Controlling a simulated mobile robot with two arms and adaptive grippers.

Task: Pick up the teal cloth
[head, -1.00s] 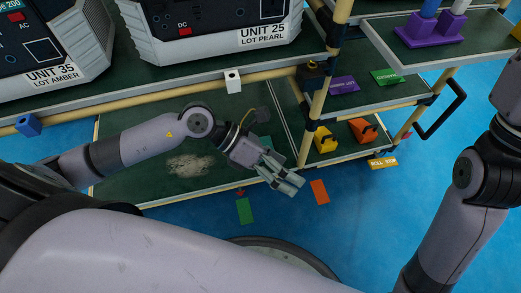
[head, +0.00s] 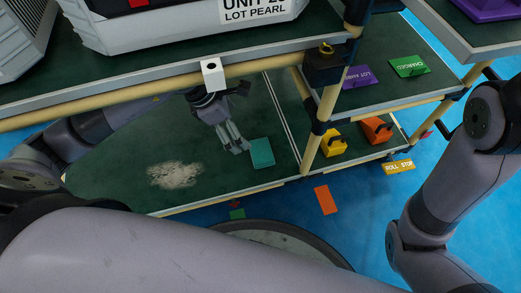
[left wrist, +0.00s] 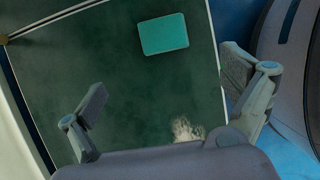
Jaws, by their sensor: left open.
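The teal cloth (head: 262,153) is a small flat rectangle lying on the green lower shelf (head: 110,180) of the rack. It also shows in the left wrist view (left wrist: 163,34), beyond my fingertips and between their lines. My left gripper (head: 238,146) is just left of the cloth in the head view, pointing down, below the upper shelf's edge. In the left wrist view my left gripper (left wrist: 168,85) is open with nothing between its fingers. The right arm shows at the right of the head view, but its gripper is out of the picture.
A pale dusty patch (head: 175,174) lies on the lower shelf. The upper shelf's tan rail (head: 150,98) and a white block (head: 212,74) are above my left gripper. A tan post (head: 322,130) stands right of the cloth, near yellow (head: 332,145) and orange (head: 376,130) holders.

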